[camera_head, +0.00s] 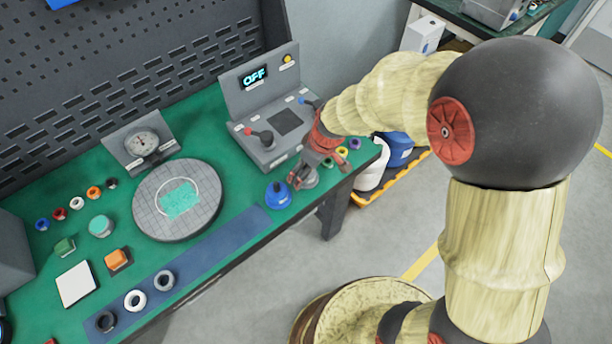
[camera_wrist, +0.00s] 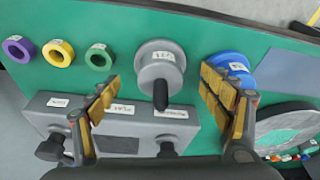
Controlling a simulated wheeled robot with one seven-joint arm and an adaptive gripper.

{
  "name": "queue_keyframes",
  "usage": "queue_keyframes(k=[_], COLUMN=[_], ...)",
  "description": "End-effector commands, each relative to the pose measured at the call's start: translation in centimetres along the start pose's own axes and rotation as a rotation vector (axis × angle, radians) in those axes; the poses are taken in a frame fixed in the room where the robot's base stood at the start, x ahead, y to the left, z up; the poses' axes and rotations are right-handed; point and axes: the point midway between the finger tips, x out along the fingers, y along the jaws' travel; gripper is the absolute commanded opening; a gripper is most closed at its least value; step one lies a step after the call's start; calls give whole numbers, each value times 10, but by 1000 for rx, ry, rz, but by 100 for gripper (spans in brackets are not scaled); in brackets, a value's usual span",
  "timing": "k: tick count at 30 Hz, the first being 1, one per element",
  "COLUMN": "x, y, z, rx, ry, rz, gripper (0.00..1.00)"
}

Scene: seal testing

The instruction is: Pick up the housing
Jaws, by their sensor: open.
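A grey round part (camera_wrist: 162,68) with a white label, which looks like the housing, stands on the green bench top; I cannot read the label surely. It also shows in the head view (camera_head: 308,180), partly hidden under my gripper. My gripper (camera_wrist: 160,92) is open and empty, pointing down with its yellow-padded fingers apart on either side of the grey part. In the head view my gripper (camera_head: 318,171) is just above it. A blue round part (camera_wrist: 238,68) with a label stands close beside the right finger; it also shows in the head view (camera_head: 278,196).
A grey control box (camera_head: 268,130) with levers and an "OFF" display stands right behind. Purple (camera_wrist: 18,48), yellow (camera_wrist: 58,53) and green (camera_wrist: 99,57) rings lie beside the grey part. A round grey plate (camera_head: 150,212) and a dial gauge (camera_head: 142,143) are further left. The bench edge is close.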

Motion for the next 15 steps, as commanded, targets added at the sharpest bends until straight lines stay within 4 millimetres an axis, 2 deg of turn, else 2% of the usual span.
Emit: queue_keyframes(k=[1, 5, 12, 15], x=[12, 26, 26, 26], y=[-1, -1, 0, 0], z=[3, 2, 1, 1], rx=[0, 1, 1, 1], ry=[-1, -1, 0, 0], rz=[-1, 0, 1, 1], gripper=[79, 79, 79, 73])
